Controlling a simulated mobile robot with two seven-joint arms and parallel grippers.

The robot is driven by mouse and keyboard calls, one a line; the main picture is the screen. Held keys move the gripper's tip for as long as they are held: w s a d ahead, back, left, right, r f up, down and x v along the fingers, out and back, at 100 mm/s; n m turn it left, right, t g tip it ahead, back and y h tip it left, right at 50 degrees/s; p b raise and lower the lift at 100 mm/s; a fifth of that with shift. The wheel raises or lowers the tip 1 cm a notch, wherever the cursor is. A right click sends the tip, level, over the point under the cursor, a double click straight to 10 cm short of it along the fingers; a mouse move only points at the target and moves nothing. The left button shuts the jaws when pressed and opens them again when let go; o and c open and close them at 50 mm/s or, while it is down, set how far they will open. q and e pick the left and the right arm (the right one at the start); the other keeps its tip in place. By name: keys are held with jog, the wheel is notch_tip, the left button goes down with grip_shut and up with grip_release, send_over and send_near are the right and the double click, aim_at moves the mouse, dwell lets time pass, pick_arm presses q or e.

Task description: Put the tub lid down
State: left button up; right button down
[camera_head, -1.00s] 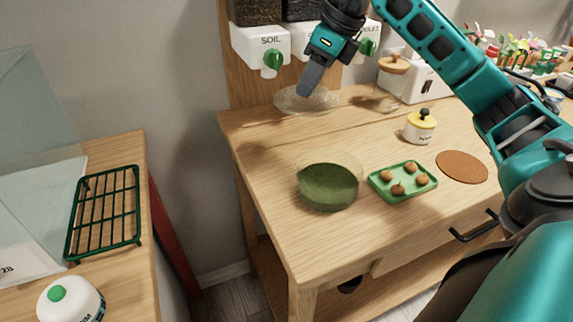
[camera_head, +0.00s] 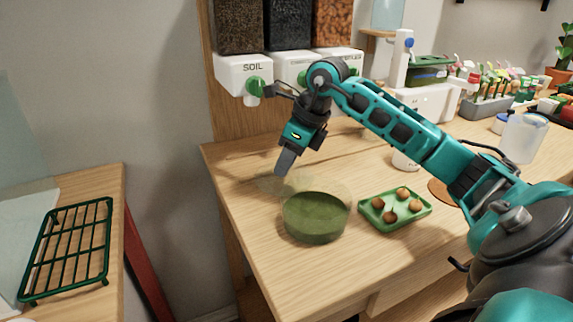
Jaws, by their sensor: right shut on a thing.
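The tub lid (camera_head: 267,184) is a clear, see-through disc, faint against the wood. It is low over the workbench (camera_head: 245,206), just behind and left of the tub (camera_head: 316,216). I cannot tell whether it touches the bench. The tub is clear-walled with dark green contents, and its top looks uncovered. My right gripper (camera_head: 285,165) points down and is shut on the lid; its fingers hide the grasped part. My left gripper is not in view.
A green tray (camera_head: 378,220) with several brown bulbs sits right of the tub. Dispensers, one marked SOIL (camera_head: 243,75), hang above the back edge. A green wire rack (camera_head: 68,250) lies on the left counter. The bench's front left is clear.

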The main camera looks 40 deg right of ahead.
jog(key=shift+f, duration=0.3)
jog(key=c, duration=1)
grip_release()
jog(key=shift+o, duration=0.2)
jog(key=shift+r, duration=0.5)
jog(key=p+v, duration=0.2)
jog(key=v, duration=0.9)
jog(key=shift+s+r, duration=0.2)
jog(key=shift+r, duration=0.1)
